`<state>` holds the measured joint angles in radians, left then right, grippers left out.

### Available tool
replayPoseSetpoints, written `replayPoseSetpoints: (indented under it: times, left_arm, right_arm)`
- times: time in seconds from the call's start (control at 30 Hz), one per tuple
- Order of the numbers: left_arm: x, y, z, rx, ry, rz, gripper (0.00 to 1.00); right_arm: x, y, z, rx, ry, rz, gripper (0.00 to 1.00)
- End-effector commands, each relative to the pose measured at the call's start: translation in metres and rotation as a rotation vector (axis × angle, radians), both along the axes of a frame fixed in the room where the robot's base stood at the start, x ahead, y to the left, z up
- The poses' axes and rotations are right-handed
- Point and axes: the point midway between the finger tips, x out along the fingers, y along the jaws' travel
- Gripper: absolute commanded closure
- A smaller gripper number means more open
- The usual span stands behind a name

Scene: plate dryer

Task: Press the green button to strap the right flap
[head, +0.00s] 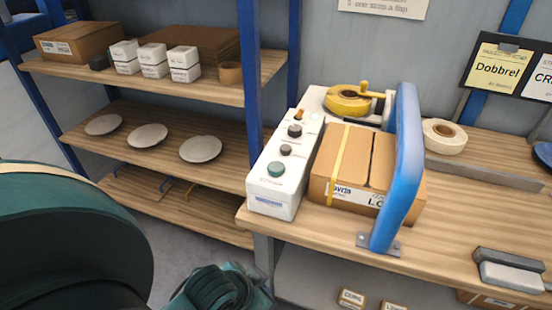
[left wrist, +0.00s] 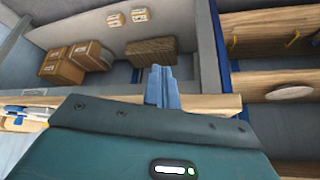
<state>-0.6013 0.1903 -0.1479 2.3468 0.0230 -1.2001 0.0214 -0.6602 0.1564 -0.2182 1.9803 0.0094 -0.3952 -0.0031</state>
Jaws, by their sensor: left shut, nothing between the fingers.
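The green button (head: 276,169) is the large round one at the near end of a white control box (head: 272,196) on the workbench. Behind the control box's near end, to its right, a cardboard box (head: 380,177) lies under a blue arch (head: 405,165). A yellow strap (head: 338,165) runs over its left flap; no strap shows on the right flap. My left gripper (left wrist: 161,75) is shut and empty in the left wrist view, near the bench edge. In the head view my teal hand is low, below and left of the button, clear of it. My right gripper is not in view.
A yellow tape roll (head: 349,99) sits behind the control box, and smaller knobs (head: 295,130) are on it. A shelf with plates (head: 200,149) and boxes stands left, with a blue post (head: 250,75) beside the bench. Grey-white blocks (head: 511,276) lie at right.

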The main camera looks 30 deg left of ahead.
Motion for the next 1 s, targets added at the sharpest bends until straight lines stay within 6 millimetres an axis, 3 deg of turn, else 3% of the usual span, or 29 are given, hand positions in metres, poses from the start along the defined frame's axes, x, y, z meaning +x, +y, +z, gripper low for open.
replayPoseSetpoints:
  times: [0.1, 0.37, 0.57, 0.7, 0.87, 1.0]
  left_arm:
    - [-0.007, 0.031, 0.03, 0.083, 0.066, 0.003, 1.0]
    - [0.009, 0.082, 0.047, 0.205, 0.025, -0.042, 1.0]
    - [0.044, 0.122, 0.067, 0.283, -0.078, -0.119, 1.0]
    - [0.078, 0.148, 0.095, 0.333, -0.163, -0.199, 1.0]
    - [0.118, 0.163, 0.135, 0.368, -0.241, -0.295, 1.0]
    - [0.149, 0.162, 0.175, 0.387, -0.289, -0.384, 1.0]
  right_arm:
    - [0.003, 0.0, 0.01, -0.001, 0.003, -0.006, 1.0]
    - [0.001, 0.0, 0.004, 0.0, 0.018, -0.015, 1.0]
    - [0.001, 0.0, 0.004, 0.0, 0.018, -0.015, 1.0]
    - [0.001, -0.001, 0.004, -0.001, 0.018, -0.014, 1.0]
    - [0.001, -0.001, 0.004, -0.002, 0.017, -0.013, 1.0]
    - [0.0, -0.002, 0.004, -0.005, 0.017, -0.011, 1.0]
